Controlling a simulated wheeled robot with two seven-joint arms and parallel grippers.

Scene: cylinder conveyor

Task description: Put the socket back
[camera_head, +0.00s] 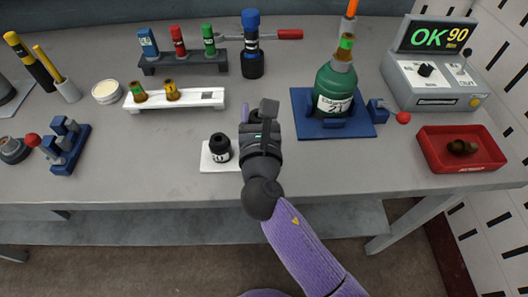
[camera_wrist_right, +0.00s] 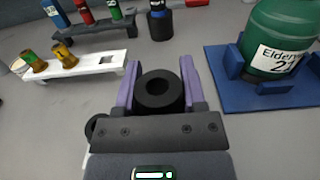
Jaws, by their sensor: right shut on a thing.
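My right gripper (camera_head: 258,112) is above the middle of the table, its fingers pointing to the back. In the right wrist view its two purple fingers (camera_wrist_right: 161,88) are closed on the sides of a black round socket (camera_wrist_right: 158,92) with a hole in its top. In the head view the gripper hides this socket. A similar black piece with white marks (camera_head: 220,148) stands on a white pad (camera_head: 215,168), just left of the gripper. My left gripper is not in view.
A dark rack (camera_head: 185,62) holds blue, red and green pieces at the back. A white rack (camera_head: 200,101) holds two amber pieces and has an empty square hole. A black tool with blue top (camera_head: 251,45) stands behind the gripper. A green bottle (camera_head: 333,90) stands on a blue base (camera_head: 365,128).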

